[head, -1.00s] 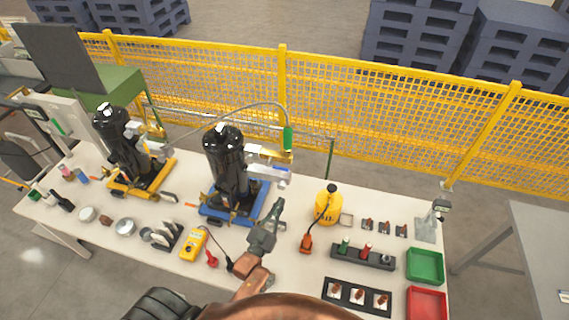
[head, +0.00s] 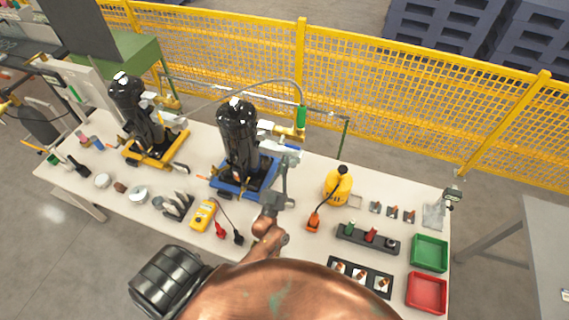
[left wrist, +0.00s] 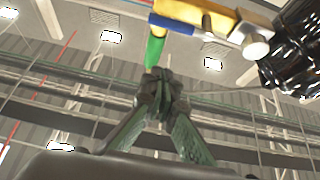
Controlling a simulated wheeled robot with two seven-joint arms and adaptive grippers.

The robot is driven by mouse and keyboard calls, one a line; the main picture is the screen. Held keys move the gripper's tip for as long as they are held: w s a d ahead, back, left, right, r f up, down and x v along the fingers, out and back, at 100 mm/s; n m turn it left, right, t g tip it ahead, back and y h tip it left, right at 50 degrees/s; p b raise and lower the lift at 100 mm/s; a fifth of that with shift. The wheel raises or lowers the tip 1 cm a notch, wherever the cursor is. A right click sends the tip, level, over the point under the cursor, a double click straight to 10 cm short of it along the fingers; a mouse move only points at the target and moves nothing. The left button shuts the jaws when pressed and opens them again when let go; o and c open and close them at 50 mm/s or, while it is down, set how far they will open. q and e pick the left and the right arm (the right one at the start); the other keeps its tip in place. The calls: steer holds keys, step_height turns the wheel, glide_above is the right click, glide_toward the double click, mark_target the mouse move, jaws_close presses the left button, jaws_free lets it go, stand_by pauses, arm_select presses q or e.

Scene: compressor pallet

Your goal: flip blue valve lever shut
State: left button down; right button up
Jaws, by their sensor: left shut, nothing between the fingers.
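The blue valve lever (head: 288,149) is a small blue strip just below the brass valve (head: 289,132), right of the middle black compressor (head: 238,135). In the left wrist view the blue lever (left wrist: 172,22) lies along the underside of the brass body (left wrist: 195,10), with a green sleeve (left wrist: 154,50) below its left end. My left gripper (head: 286,165) is shut and empty, close below the lever. In the left wrist view its closed fingertips (left wrist: 158,84) are just under the green sleeve; whether they touch it I cannot tell. My right gripper is not in view.
A second black compressor (head: 134,110) stands on a yellow pallet to the left. A yellow bottle (head: 338,187), a multimeter (head: 203,214) and green (head: 429,252) and red (head: 427,292) trays share the table. A grey hose (head: 270,85) arches above the valve. Yellow fencing (head: 400,90) runs behind.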

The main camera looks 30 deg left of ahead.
arm_select(q)
steer(key=p+x, duration=0.2)
steer(key=x, duration=0.5)
steer(key=f, duration=0.4)
steer(key=shift+w+f, duration=0.1)
steer(key=shift+w, duration=0.15)
